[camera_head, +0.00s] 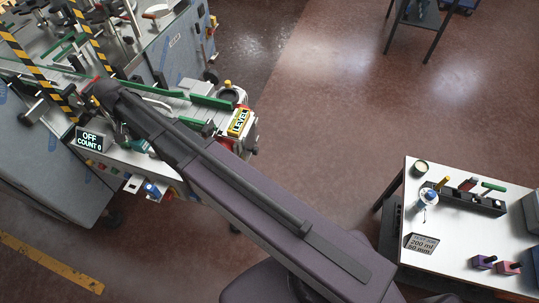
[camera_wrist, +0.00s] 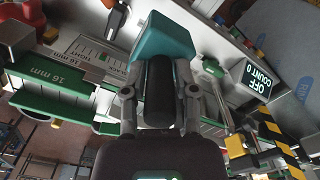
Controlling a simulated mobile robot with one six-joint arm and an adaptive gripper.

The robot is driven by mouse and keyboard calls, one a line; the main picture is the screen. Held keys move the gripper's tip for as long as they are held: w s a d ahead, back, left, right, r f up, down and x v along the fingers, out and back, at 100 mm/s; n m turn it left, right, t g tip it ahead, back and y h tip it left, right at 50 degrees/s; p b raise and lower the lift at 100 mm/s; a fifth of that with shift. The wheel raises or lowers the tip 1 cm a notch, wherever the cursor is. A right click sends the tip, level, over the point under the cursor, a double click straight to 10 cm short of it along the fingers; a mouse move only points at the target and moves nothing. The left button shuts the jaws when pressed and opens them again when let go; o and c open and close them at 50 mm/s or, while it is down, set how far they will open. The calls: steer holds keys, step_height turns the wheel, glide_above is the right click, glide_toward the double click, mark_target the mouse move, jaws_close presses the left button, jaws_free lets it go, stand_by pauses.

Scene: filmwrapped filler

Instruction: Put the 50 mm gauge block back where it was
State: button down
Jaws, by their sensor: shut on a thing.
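A teal block (camera_wrist: 162,38) is between the fingers of my gripper (camera_wrist: 160,78) in the wrist view. My gripper is shut on it. No size mark on the block is readable, so I cannot confirm it is the 50 mm gauge block. It is over or close to the machine bed; I cannot tell whether it touches anything. In the head view my arm hides most of the gripper. A purple block (camera_head: 484,262) and a pink block (camera_head: 508,268) sit on the white side table (camera_head: 450,260) at the lower right.
The side table holds a card (camera_head: 423,243) reading 200 ml, 50 mm, and a dark rack (camera_head: 466,199).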

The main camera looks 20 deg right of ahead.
step_height(320, 180, down, 12)
steer(key=b, duration=1.1)
steer(key=shift+f, duration=0.25)
steer(key=shift+s, duration=0.1)
